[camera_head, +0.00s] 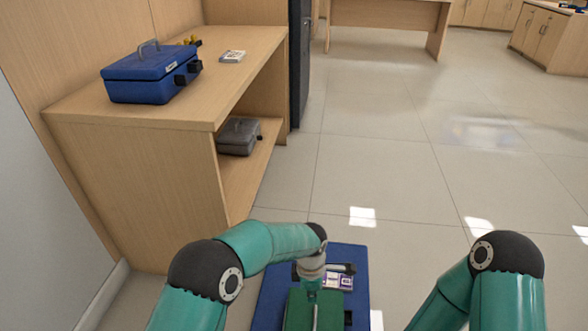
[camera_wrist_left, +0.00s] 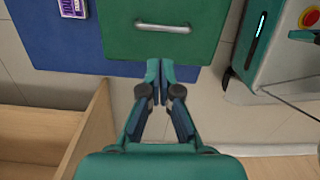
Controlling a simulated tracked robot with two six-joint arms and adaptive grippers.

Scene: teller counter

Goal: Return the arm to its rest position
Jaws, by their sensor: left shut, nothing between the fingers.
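My left arm (camera_head: 265,240) comes in from the left and bends over a blue surface low in the head view. In the left wrist view, my left gripper (camera_wrist_left: 160,72) is shut with nothing between its fingertips. Its tips show against the lower edge of a green box (camera_wrist_left: 160,38) with a silver handle; I cannot tell whether they touch it. My right arm (camera_head: 510,255) is bent at the lower right, and its gripper is out of the head view.
The blue surface (camera_head: 262,310) bears the green box and a purple-and-white pack (camera_head: 340,281). A wooden counter (camera_head: 130,122) at left holds a blue cash box (camera_head: 145,80) and a banknote bundle (camera_head: 232,56). A grey box (camera_head: 238,136) sits on its shelf. Open tiled floor lies ahead.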

